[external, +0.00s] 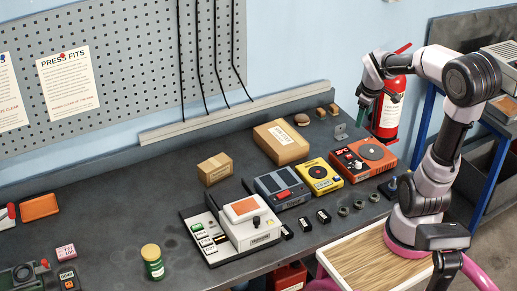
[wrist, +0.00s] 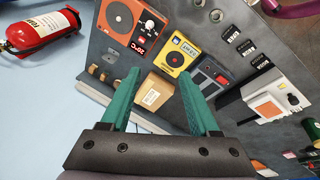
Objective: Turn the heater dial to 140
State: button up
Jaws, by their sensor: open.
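An orange-red heater (external: 363,158) with a round dark plate and a display stands at the back right of the bench. In the wrist view the heater (wrist: 120,18) shows at the top, its display appearing to read 20°C. A small dial (wrist: 150,26) is on its panel; its pointer is too small to read. My gripper (external: 363,117) is up above the back of the bench, near the heater and apart from it. Its green fingers, seen in the wrist view (wrist: 159,76), are spread with nothing between them.
A red fire extinguisher (external: 389,108) stands close behind my gripper. A yellow meter (external: 320,177), a grey-blue box (external: 283,187) and a cardboard box (external: 281,142) stand left of the heater. A white device with an orange plate (external: 249,225) is nearer the front.

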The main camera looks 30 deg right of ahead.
jog(key=w+d+f+n+g, duration=0.2)
jog(key=w+d+f+n, duration=0.3)
jog(key=f+n, duration=0.35)
jog(key=n+g+y, duration=0.1)
jog(key=n+y, duration=0.1)
jog(key=n, duration=0.6)
send_over(359, 163)
notch_tip(359, 163, down, 9)
notch_tip(359, 163, down, 10)
jog(key=shift+f, duration=0.25)
grip_shut()
